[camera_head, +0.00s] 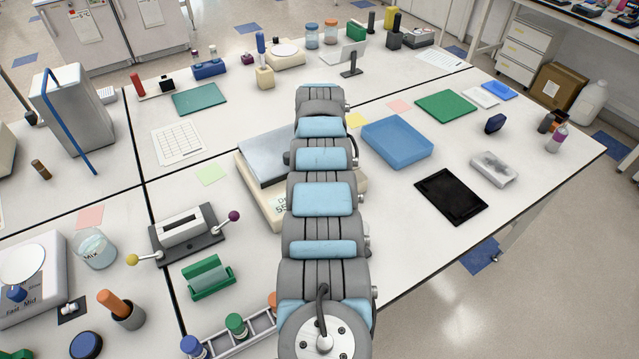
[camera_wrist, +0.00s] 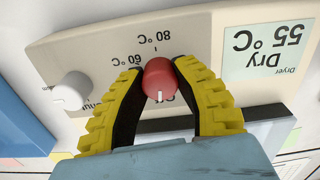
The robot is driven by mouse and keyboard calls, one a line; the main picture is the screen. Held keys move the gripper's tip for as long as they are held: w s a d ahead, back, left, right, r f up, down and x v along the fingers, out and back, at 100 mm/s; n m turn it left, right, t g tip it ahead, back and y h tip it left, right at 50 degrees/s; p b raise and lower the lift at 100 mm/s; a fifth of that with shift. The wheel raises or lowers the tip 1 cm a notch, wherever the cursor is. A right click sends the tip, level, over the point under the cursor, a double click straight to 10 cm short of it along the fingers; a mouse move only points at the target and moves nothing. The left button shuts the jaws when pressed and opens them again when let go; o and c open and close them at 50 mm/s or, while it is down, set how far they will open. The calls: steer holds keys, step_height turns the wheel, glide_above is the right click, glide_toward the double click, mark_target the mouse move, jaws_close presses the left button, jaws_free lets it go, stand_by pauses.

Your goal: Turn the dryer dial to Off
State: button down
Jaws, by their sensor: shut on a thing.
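The dryer (camera_head: 247,185) is a cream box with a grey top on the bench, partly hidden by my arm in the head view. In the wrist view its front panel (camera_wrist: 215,45) appears upside down, with a "Dry 55 °C" label and "60 °C" and "80 °C" marks. The red dial (camera_wrist: 159,76) has a white pointer mark toward the bottom of the picture. My gripper (camera_wrist: 158,85), with yellow fingers and dark pads, is shut on the red dial, one finger on each side. Lettering beside the pointer is mostly hidden by the dial and fingers.
A white knob (camera_wrist: 72,91) sits on the same panel, left of my gripper in the wrist view.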

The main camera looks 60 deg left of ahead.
steer(key=shift+n, duration=0.8)
steer(key=shift+b, duration=0.3)
steer(key=c, duration=0.7)
jaws_free()
steer(key=shift+c, duration=0.2)
steer(key=shift+r, duration=0.15)
step_height(320, 180, up, 12)
